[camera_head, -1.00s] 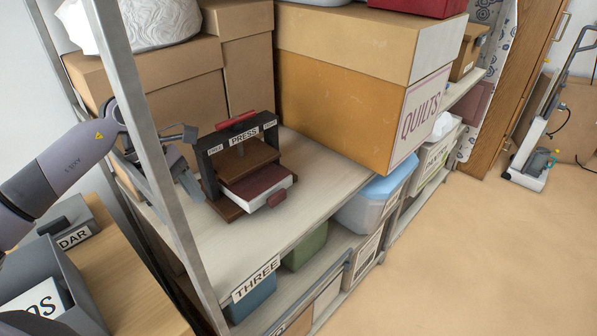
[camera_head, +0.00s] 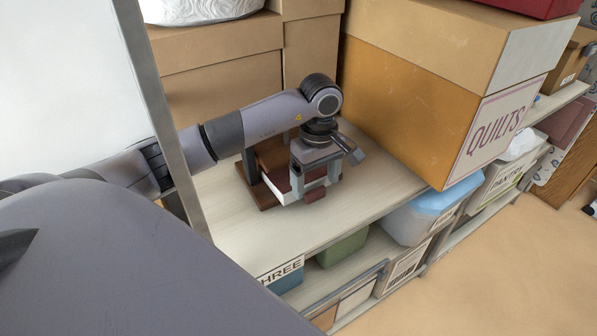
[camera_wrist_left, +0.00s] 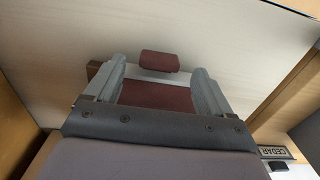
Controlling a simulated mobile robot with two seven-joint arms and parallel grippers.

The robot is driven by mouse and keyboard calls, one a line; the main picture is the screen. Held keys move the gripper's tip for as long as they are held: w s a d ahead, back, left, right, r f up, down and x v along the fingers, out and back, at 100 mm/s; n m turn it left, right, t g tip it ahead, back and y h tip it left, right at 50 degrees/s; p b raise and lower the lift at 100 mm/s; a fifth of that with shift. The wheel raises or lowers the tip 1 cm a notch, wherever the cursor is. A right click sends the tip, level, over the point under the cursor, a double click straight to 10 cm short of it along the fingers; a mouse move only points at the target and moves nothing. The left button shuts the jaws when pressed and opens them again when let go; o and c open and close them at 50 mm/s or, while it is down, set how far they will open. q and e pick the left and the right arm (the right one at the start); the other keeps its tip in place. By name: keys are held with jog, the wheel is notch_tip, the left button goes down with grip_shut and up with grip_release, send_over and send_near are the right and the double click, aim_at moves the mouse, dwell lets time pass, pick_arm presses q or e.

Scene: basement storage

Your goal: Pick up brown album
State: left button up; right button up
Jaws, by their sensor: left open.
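The brown album (camera_head: 279,178) lies flat in the wooden press (camera_head: 262,194) on the shelf, its white page edges and a reddish-brown tab sticking out at the front. My left gripper (camera_head: 315,180) is over the album's front end, pointing down, and hides much of the album and press. In the left wrist view, the open fingers (camera_wrist_left: 158,92) stand on either side of the album's dark red cover (camera_wrist_left: 157,98), with the tab (camera_wrist_left: 159,62) just beyond them. I cannot tell whether the fingers touch the album. My right gripper is in neither view.
A large QUILTS box (camera_head: 430,90) stands right of the press, and cardboard boxes (camera_head: 225,85) stand behind. A metal shelf post (camera_head: 163,110) rises left of the press, close to my left arm. Bare shelf (camera_head: 240,225) lies in front. Lidded bins (camera_head: 425,215) sit below.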

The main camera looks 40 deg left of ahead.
pick_arm(q)
notch_tip(320, 180, down, 2)
jog(key=shift+f, duration=0.15)
jog(key=c, duration=1)
jog(key=shift+c, duration=0.3)
jog(key=shift+r, duration=0.25)
